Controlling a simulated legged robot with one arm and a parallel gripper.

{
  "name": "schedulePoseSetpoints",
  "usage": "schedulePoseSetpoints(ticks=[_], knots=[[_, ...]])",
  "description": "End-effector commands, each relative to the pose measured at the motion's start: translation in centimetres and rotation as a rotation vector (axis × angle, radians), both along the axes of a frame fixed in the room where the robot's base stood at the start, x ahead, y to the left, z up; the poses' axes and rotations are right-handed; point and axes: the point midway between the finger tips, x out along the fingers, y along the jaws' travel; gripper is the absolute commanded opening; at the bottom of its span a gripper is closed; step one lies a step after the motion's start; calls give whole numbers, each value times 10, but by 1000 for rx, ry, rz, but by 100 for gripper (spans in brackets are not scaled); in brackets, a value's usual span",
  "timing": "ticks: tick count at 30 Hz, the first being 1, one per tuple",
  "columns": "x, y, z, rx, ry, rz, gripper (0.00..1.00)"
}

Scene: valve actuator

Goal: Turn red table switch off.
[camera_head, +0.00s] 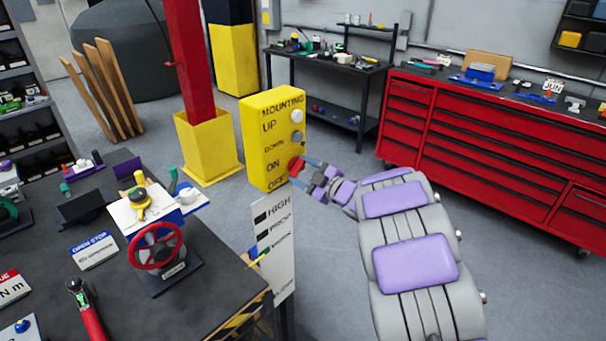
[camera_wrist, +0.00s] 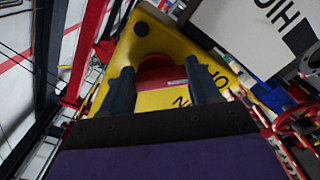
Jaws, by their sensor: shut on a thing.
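The red switch (camera_head: 296,166) is a round knob on the lower right of a yellow control box (camera_head: 258,150), beside the "ON" and "OFF" lettering. My gripper (camera_head: 304,168) reaches it from the right, with its fingers at the knob. In the wrist view the red switch (camera_wrist: 156,70) sits between the two dark fingers of my gripper (camera_wrist: 158,84), against the yellow face. The fingers are closed around it. The knob's exact turn angle cannot be told, as the fingers partly cover it.
A white sign (camera_head: 274,245) with "HIGH" lettering stands below the box. A black table (camera_head: 200,300) with a red handwheel (camera_head: 157,246) is at the left. A red tool cabinet (camera_head: 480,140) stands at the right. Grey floor (camera_head: 345,190) is open between.

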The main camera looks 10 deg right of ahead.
Motion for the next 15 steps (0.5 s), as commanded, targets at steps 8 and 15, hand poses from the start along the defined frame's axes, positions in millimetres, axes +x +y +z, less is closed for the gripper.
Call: schedulePoseSetpoints(ticks=[8,15], knots=[[0,0,-3,-5,3,-1,31],[-1,0,-2,-4,2,-1,73]])
